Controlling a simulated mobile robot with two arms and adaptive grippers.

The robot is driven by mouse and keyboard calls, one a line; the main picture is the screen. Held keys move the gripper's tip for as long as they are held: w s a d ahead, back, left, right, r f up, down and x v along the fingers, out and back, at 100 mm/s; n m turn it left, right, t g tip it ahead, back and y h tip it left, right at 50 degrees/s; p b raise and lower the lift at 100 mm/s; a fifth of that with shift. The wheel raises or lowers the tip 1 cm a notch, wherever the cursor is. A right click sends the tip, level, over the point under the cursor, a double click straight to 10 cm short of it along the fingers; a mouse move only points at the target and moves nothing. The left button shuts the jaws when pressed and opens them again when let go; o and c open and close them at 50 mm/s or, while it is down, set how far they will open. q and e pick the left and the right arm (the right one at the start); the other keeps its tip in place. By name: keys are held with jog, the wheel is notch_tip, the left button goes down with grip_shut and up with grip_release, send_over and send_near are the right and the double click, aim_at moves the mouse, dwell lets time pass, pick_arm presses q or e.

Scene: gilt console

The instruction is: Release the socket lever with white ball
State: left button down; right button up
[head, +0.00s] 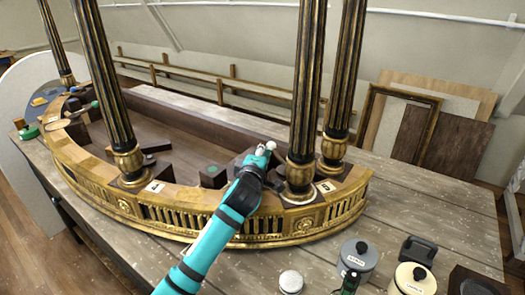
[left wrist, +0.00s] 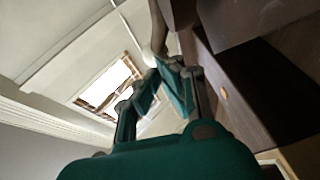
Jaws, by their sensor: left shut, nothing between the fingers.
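A white ball (head: 271,145) shows at the tip of my left gripper (head: 263,154), beside a dark wooden block near the right-hand columns of the gilt console (head: 185,208). In the left wrist view, a pale rounded end (left wrist: 148,55) on a brownish stem lies just past the fingertips of my left gripper (left wrist: 155,72). The left gripper is shut and empty, close to the ball; I cannot tell if it touches. The lever's socket is mostly hidden by the gripper. A dark green and black part (head: 348,283) at the bottom edge looks like my right gripper; its jaws are unclear.
Black and gold columns (head: 307,90) stand close to the right of my left gripper. A grey pot (head: 359,255), a cream pot (head: 414,279) and a round tin (head: 291,281) stand at front right.

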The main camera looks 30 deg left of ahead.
dwell(0.3)
pick_arm(q)
jog(key=w+m+h+p, duration=0.2)
jog(key=h, duration=0.1)
jog(key=shift+w+d+t+h+p, duration=0.3)
jog(key=shift+d+p, duration=0.05)
jog(key=shift+p, duration=0.05)
jog(key=shift+a, duration=0.1)
